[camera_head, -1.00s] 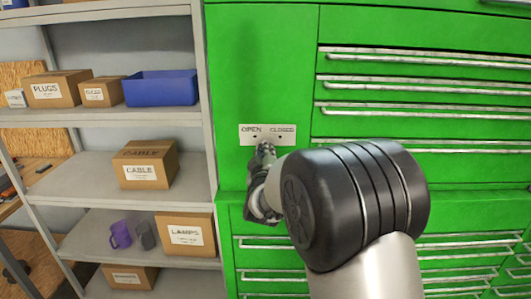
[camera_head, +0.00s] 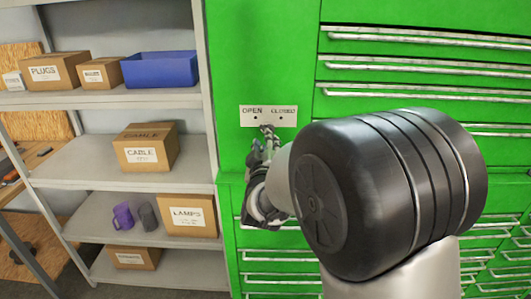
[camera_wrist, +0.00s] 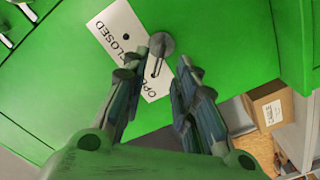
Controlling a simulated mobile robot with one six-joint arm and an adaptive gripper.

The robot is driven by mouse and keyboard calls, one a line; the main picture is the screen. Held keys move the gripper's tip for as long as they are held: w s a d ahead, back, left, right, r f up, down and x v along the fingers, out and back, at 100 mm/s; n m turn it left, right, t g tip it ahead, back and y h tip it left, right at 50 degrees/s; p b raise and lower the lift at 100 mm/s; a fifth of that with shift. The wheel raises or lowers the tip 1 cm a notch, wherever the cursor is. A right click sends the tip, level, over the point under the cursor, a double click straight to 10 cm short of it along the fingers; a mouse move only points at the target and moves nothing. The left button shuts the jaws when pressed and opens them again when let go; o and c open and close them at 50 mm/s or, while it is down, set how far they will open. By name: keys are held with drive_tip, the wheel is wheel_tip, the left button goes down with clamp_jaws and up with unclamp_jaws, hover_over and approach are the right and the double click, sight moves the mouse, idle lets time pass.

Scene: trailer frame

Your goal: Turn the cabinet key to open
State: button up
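The green cabinet (camera_head: 262,50) carries a white label plate (camera_head: 268,116) marked OPEN and CLOSED. The plate also shows in the wrist view (camera_wrist: 118,32), turned at a slant. A grey key with a round head (camera_wrist: 161,44) stands at the plate in the wrist view, its thin stem running toward the OPEN word. My gripper (camera_wrist: 162,62) has its two fingers apart, one on each side of the key stem, with a gap visible around it. In the head view my gripper (camera_head: 266,142) is just below the plate, and the key cannot be made out there.
Drawers with metal handles (camera_head: 420,66) fill the cabinet's right side. A grey shelf (camera_head: 75,168) stands at left with a blue bin (camera_head: 162,70), a cable box (camera_head: 145,148), a lamps box (camera_head: 187,214) and a purple mug (camera_head: 122,216). My arm hides part of the cabinet.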

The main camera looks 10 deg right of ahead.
drive_tip(key=shift+s+a, duration=0.25)
drive_tip(key=shift+s, duration=1.1)
drive_tip(key=shift+s+a, duration=0.25)
drive_tip(key=shift+s, duration=1.05)
